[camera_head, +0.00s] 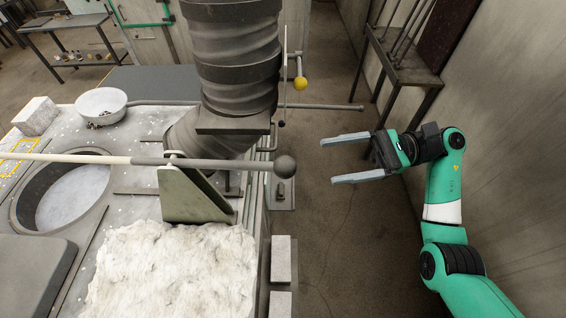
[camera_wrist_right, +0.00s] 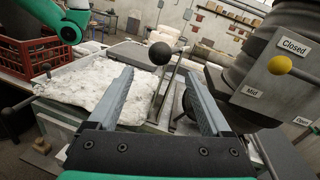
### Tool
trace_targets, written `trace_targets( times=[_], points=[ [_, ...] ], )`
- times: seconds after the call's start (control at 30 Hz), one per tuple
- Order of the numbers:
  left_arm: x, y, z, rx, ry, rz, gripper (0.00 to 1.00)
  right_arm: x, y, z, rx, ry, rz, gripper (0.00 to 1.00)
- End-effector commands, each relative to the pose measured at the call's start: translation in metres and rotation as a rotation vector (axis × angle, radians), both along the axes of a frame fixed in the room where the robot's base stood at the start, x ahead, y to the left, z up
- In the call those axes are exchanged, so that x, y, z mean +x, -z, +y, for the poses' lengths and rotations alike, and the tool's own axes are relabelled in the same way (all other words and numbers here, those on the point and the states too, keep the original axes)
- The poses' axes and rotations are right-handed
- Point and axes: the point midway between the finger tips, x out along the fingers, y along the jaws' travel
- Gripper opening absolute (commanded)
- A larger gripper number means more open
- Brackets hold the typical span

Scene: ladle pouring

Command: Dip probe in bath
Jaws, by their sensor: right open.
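The probe (camera_head: 205,163) is a long rod, pale on the left and grey on the right, with a dark ball (camera_head: 285,167) at its right end. It rests across an upright bracket (camera_head: 192,195), and its left part passes over the round bath opening (camera_head: 65,195), which has a pale surface inside. My right gripper (camera_head: 328,161) is open and empty, right of the ball and apart from it, with its fingers pointing at it. In the right wrist view the ball (camera_wrist_right: 160,53) shows beyond and between the fingertips (camera_wrist_right: 157,72). My left gripper is not in view.
A thick ribbed column (camera_head: 235,60) stands behind the bracket. A yellow knob (camera_head: 300,83) is beside it, near a "Closed" label (camera_wrist_right: 295,46). A white bowl (camera_head: 101,104) sits at the back left. A white crusty slab (camera_head: 175,270) lies in front. Floor is clear around my right gripper.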

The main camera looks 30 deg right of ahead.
Motion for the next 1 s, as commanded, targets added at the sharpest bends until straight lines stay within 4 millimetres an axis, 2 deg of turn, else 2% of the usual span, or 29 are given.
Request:
trace_targets(
  times=[0.2, 0.43, 0.6, 0.83, 0.87, 1.0],
  points=[
    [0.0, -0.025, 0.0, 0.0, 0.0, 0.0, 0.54, 0.011, -0.006, 0.046, 0.001, -0.007, 0.002, 0.83],
    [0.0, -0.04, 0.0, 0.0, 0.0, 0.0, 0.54, 0.024, -0.004, 0.088, 0.001, -0.005, 0.001, 0.83],
    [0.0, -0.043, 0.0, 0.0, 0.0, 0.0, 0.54, 0.028, -0.001, 0.101, 0.0, -0.003, 0.0, 0.83],
    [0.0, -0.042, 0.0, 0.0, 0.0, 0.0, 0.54, 0.029, 0.0, 0.102, 0.0, -0.003, 0.0, 0.83],
    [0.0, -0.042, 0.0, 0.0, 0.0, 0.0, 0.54, 0.029, 0.0, 0.102, 0.0, -0.003, 0.0, 0.79],
    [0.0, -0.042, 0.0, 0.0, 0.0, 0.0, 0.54, 0.029, -0.001, 0.102, 0.0, -0.003, -0.001, 0.54]
  ],
)
